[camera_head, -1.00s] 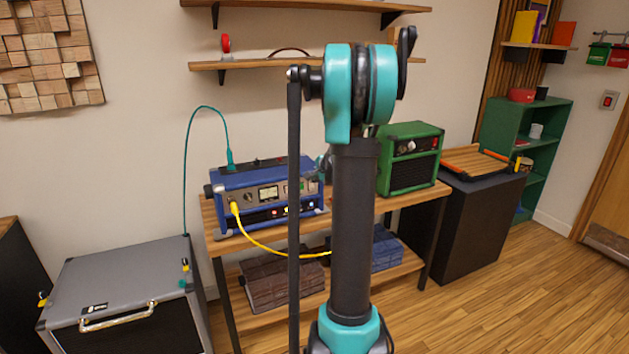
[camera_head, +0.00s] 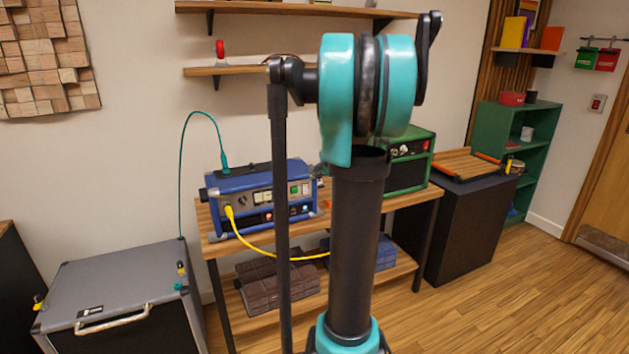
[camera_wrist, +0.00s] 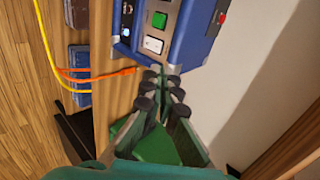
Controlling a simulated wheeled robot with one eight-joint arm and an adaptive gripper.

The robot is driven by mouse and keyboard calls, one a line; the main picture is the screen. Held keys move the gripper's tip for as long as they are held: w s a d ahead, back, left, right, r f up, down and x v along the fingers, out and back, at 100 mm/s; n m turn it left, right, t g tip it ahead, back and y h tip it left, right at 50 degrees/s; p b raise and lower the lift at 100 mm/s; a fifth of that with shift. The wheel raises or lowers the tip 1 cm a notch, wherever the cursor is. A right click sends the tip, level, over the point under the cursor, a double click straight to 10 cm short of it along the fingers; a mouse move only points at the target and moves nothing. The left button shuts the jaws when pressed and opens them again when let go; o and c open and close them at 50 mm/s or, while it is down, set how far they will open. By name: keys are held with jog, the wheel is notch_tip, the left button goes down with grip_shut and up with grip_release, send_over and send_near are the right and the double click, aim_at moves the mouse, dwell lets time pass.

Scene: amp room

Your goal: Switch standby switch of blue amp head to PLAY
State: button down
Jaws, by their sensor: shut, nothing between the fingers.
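The blue amp head (camera_head: 243,181) stands on the wooden table, with a yellow cable plugged into its front panel. In the wrist view the amp's panel (camera_wrist: 174,22) is at the top and looks rotated. A green square switch (camera_wrist: 159,20) and a white rocker switch (camera_wrist: 153,44) sit side by side on it. I cannot read their labels or tell their positions. My gripper (camera_wrist: 161,78) is shut and empty, its fingertips just below the panel's edge near the white switch. I cannot tell whether they touch the amp. In the head view my arm hides the gripper.
A green amp (camera_head: 408,165) stands to the right on the same table (camera_head: 411,205), partly behind my arm. The yellow cable (camera_head: 262,249) loops in front of the table. A grey cabinet (camera_head: 105,275) stands at left. Open floor lies at right.

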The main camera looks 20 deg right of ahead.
jog(key=shift+r+v, duration=0.2)
jog(key=shift+v, duration=0.95)
jog(key=shift+w, duration=0.2)
jog(key=s+a+f+n+g, duration=0.2)
jog(key=s+a+f+n, duration=0.45)
jog(key=s+a, duration=0.4)
jog(key=s+a+f+n+g, duration=0.2)
jog(key=s+a+f+n, duration=0.4)
jog(key=s+a+f, duration=0.4)
jog(key=s+f+n+g, duration=0.1)
jog(key=s+f+n, duration=0.2)
jog(key=s, duration=0.8)
jog(key=shift+a+f+n+g+h, duration=0.2)
jog(key=shift+f+n+g+h, duration=0.15)
jog(key=shift+n, duration=0.6)
jog(key=shift+r, duration=0.1)
